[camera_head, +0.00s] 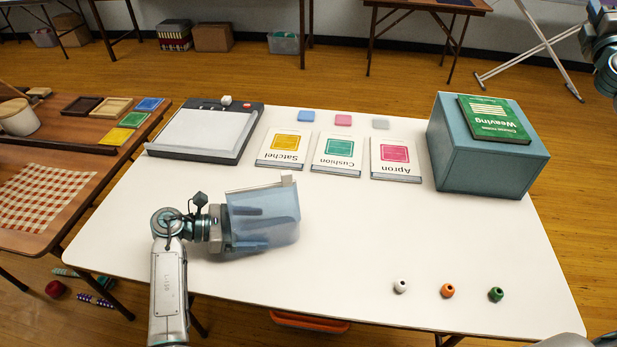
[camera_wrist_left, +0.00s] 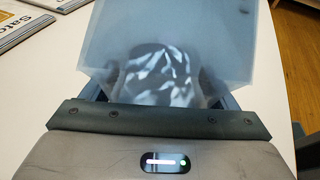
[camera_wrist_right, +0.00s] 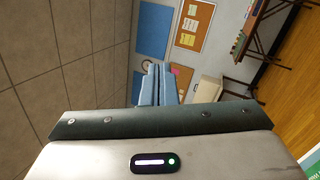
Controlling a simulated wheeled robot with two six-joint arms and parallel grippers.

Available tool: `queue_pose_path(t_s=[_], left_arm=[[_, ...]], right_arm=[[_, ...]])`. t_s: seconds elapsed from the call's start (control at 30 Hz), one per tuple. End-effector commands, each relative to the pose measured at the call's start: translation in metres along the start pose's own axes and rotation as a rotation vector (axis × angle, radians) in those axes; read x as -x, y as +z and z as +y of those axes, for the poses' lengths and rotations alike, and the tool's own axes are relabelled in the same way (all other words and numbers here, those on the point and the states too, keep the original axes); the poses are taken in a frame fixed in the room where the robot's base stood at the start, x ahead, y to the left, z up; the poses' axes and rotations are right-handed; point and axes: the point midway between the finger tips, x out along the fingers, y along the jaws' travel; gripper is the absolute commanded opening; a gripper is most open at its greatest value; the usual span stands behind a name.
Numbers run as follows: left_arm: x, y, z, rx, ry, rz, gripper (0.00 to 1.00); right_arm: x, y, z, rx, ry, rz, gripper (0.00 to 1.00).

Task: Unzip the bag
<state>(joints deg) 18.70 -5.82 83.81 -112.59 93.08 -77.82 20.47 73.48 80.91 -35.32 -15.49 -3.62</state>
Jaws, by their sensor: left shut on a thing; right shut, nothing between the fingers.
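The bag (camera_head: 277,208) is a translucent blue pouch over the left half of the white table. A small pale tab (camera_head: 287,179), perhaps the zip pull, shows at its upper right corner. My left gripper (camera_head: 250,228) is shut on the bag from the left, and its dark fingers show dimly through the film. In the left wrist view the bag (camera_wrist_left: 165,35) spreads in front of the fingers and partly hides them. My right gripper (camera_wrist_right: 158,85) is shut and empty, in the air away from the bag; only part of its arm shows in the head view.
Three pattern booklets (camera_head: 338,152) and a paper trimmer (camera_head: 205,131) lie along the back. A teal box (camera_head: 475,165) with a green book (camera_head: 493,118) stands at back right. Three beads, the middle one orange (camera_head: 447,291), sit at front right. The table's middle is clear.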

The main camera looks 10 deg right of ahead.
Motion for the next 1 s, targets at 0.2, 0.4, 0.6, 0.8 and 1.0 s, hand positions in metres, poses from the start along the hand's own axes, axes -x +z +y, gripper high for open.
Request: queue_pose_path(t_s=[0.2, 0.4, 0.6, 0.8, 1.0], left_arm=[[0.0, 0.0, 0.0, 0.0, 0.0, 0.0, 0.68], [0.0, 0.0, 0.0, 0.0, 0.0, 0.0, 0.68], [0.0, 0.0, 0.0, 0.0, 0.0, 0.0, 0.68], [0.0, 0.0, 0.0, 0.0, 0.0, 0.0, 0.68], [0.0, 0.0, 0.0, 0.0, 0.0, 0.0, 0.68]], right_arm=[[0.022, -0.079, -0.003, -0.503, -0.062, 0.104, 0.0], [0.068, -0.166, -0.053, -0.975, -0.269, 0.172, 0.0], [0.138, -0.257, -0.097, -1.466, -0.561, 0.189, 0.0], [0.222, -0.338, -0.115, -1.929, -0.908, 0.143, 0.0], [0.313, -0.403, -0.103, -2.345, -1.307, 0.032, 0.0]])
